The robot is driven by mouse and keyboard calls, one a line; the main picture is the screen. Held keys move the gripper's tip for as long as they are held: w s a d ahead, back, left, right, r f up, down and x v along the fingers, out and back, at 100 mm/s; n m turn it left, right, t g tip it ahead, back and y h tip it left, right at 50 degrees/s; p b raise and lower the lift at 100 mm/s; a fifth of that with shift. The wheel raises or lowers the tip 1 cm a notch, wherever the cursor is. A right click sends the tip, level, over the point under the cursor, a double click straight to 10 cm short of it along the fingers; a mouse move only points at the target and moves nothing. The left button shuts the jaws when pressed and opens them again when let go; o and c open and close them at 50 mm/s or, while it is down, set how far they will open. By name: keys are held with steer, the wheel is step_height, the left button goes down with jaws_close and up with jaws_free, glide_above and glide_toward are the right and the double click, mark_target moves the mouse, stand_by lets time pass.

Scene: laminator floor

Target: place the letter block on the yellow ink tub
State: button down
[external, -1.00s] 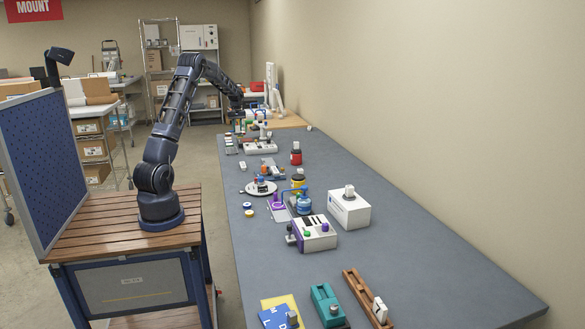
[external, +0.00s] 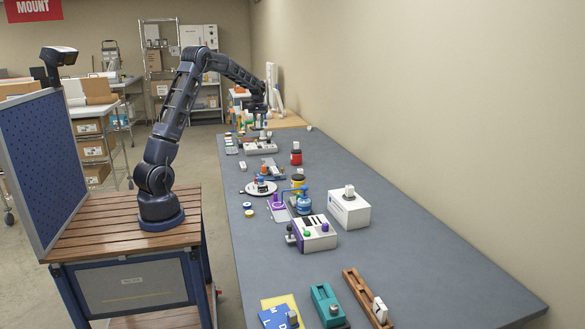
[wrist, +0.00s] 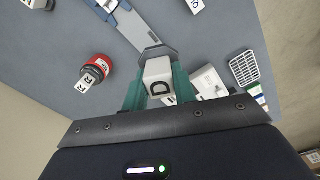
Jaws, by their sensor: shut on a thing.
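In the external view my gripper (external: 259,106) is over the far end of the grey bench, and the block is too small to make out there. The yellow ink tub (external: 298,184), with a dark top, stands mid-bench behind the blue jug, much nearer the camera than my gripper. I do not see the yellow tub in the wrist view.
A red tub (external: 296,156) stands beyond the yellow one; the wrist view shows a red tub (wrist: 97,66) with a lettered block at it. A blue jug (external: 304,205), white box (external: 350,211) and round dish (external: 250,188) crowd the yellow tub. The bench's right side is clear.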

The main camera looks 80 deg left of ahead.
steer(key=w+d+r+m, duration=0.25)
steer(key=w+d, duration=0.25)
steer(key=d, duration=0.6)
steer(key=w+d+r+m, duration=0.1)
steer(key=w+d+m, duration=0.35)
steer(key=d, duration=0.65)
step_height(320, 180, up, 2)
steer(key=m, duration=0.6)
glide_above(298, 176)
step_height(298, 176, down, 19)
steer(key=shift+f, duration=0.1)
steer(key=c, duration=1.5)
jaws_free()
steer(key=o, duration=0.4)
